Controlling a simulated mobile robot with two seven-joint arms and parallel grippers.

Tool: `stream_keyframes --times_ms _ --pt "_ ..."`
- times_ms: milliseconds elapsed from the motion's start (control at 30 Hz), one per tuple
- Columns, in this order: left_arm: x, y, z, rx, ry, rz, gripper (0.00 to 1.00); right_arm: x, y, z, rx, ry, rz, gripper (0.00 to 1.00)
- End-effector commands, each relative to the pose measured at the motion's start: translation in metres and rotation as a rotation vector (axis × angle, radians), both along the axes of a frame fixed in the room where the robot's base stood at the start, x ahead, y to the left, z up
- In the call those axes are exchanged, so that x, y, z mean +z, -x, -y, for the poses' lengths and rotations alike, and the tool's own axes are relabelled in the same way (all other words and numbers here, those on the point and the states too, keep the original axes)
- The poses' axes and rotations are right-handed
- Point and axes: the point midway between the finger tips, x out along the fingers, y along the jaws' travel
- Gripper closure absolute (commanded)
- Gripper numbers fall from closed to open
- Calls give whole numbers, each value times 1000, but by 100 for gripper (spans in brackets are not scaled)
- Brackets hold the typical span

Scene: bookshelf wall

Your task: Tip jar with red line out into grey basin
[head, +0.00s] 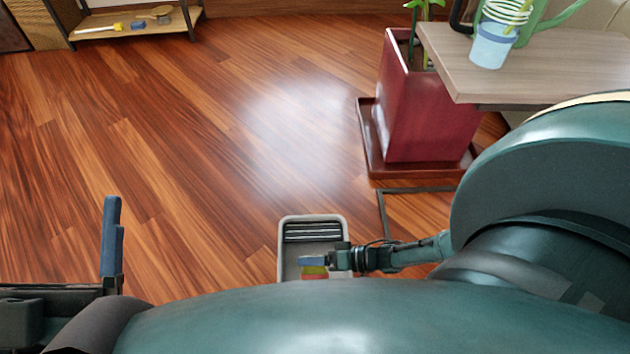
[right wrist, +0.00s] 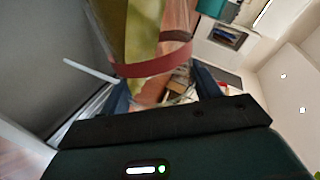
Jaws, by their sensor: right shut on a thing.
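The grey basin (head: 283,250) stands low near the bottom centre of the head view, with a dark slatted part at its far end. My right gripper (head: 314,261) overlaps the basin in that view, its blue fingers shut on the jar with the red line (head: 314,272). The jar shows yellow-green and red under the finger; the rest of it is hidden. In the right wrist view the jar (right wrist: 143,30) is large and yellow-green, with its red band (right wrist: 152,63) near my fingers. Whether anything leaves the jar cannot be seen. My left gripper (head: 112,240) is at the lower left, away from both; its opening is unclear.
A red planter (head: 425,110) on a red tray (head: 373,150) stands beyond the basin to the right. A wooden table (head: 545,65) with a light-blue cup (head: 492,45) is at the upper right. A low shelf (head: 135,25) is at the back left. The wooden floor between is clear.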

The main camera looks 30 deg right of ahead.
Motion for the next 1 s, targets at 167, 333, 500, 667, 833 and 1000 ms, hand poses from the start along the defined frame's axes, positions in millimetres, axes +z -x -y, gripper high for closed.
stream_keyframes --times_ms 167,333,500,667,833,1000 --pt "17 2 -2 -3 -14 132 3 -12 -5 3 1 -93 -152 60" --pt "27 5 -3 -3 -24 230 3 -18 -7 4 0 -167 -270 60" --pt "37 8 -3 -5 -28 290 3 -19 -12 6 -1 -240 -389 60" --pt "36 8 -3 -5 -28 287 3 -17 -16 8 0 -325 -529 60" --pt "36 8 -3 -5 -27 285 3 -17 -19 11 -1 -383 -622 60" --pt "36 8 -3 -5 -27 285 3 -16 -20 12 -2 -406 -660 60"
